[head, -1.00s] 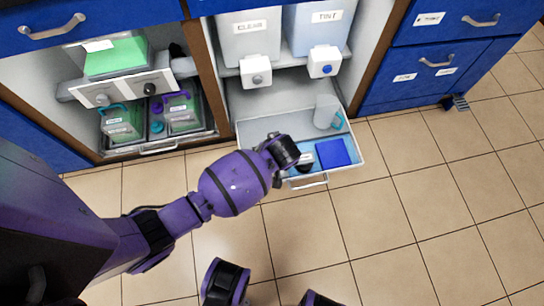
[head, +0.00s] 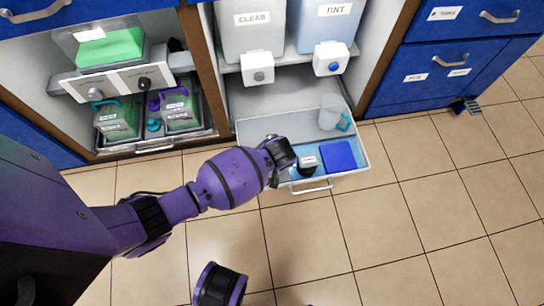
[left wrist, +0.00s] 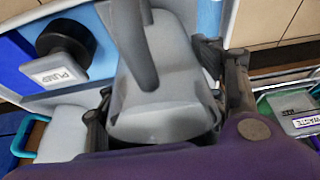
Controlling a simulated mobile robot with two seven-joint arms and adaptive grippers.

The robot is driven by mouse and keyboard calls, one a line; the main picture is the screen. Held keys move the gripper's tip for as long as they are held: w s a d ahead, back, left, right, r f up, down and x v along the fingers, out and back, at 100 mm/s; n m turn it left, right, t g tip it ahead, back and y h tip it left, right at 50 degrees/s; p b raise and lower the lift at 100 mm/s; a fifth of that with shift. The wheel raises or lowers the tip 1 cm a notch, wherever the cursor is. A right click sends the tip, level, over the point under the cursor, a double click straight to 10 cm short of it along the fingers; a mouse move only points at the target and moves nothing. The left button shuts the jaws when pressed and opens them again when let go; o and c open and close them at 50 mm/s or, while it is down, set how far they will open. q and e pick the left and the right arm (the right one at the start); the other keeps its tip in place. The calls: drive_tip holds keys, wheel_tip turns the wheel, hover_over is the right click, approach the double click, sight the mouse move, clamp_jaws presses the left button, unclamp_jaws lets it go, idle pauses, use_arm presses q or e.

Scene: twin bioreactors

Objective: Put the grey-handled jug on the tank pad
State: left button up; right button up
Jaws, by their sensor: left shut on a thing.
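The grey-handled jug (left wrist: 165,95), a pale grey vessel, is between the fingers of my left gripper (left wrist: 168,112) in the left wrist view. The gripper is shut on it. In the head view my left gripper (head: 284,155) is over the left part of the open drawer, and the arm hides the jug. A light blue mat (head: 318,171) and a dark blue square pad (head: 338,155) lie in the drawer. I cannot tell which is the tank pad, as no label for it is readable.
A black-topped pump (head: 308,167) stands beside my gripper in the drawer. A teal-handled jug (head: 329,117) is at the drawer's back right.

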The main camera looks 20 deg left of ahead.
use_arm(q)
drive_tip(key=shift+f, duration=0.2)
drive_tip(key=o, duration=1.2)
drive_tip(key=shift+c, duration=0.2)
drive_tip(key=shift+r, duration=0.1)
drive_tip(key=p+v, duration=0.5)
drive_tip(key=v, duration=0.6)
drive_tip(key=shift+r, duration=0.3)
drive_tip(key=shift+s+r+p, duration=0.1)
drive_tip(key=shift+r+p, duration=0.2)
drive_tip(key=shift+p, duration=0.1)
use_arm(e)
wheel_tip(320, 180, up, 6)
drive_tip(key=w, duration=0.1)
drive_tip(key=shift+w+r+t, duration=0.15)
drive_tip(key=shift+r+t, duration=0.05)
drive_tip(key=shift+t, duration=0.2)
use_arm(q)
drive_tip(key=shift+d, duration=0.1)
